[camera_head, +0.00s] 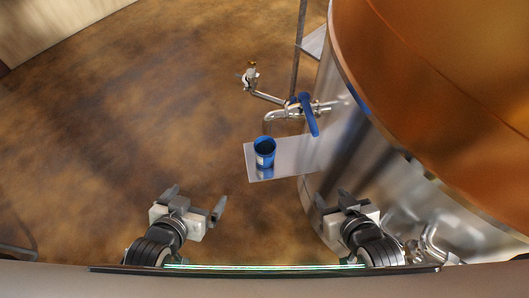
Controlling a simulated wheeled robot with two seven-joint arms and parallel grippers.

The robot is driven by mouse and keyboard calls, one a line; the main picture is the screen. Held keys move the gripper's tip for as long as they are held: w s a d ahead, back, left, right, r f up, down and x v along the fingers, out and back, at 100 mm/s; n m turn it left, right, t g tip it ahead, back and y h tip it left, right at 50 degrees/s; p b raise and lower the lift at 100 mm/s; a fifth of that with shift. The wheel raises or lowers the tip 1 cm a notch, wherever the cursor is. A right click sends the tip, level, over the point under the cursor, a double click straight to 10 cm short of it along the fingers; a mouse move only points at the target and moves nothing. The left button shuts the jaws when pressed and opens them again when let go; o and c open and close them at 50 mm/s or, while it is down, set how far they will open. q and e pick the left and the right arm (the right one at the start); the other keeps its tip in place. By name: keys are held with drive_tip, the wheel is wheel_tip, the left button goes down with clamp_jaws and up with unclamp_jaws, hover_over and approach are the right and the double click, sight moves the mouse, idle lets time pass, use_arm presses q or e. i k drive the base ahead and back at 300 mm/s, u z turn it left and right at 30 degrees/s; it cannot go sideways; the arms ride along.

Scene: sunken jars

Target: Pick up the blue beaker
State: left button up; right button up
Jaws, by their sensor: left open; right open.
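A blue beaker (264,147) with a pale label stands upright on a small grey shelf plate (294,164) beside the large metal tank. My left gripper (195,202) is open and empty, below and to the left of the beaker, apart from it. My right gripper (333,202) is open and empty, below and to the right of the beaker, close to the tank wall in the picture. The inside of the beaker looks dark, and its contents cannot be made out.
The big tank (383,170) with a copper-coloured top fills the right side. A pipe with a blue-handled valve (308,114) sticks out above the shelf. A thin vertical post (297,45) stands behind it. The brown floor (120,120) at left is clear.

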sight(264, 147)
drive_tip(key=k, duration=0.4)
drive_tip(key=u, duration=1.55)
drive_tip(key=i, duration=2.4)
drive_tip(key=z, duration=3.75)
drive_tip(key=i, duration=0.5)
drive_tip(key=u, duration=0.05)
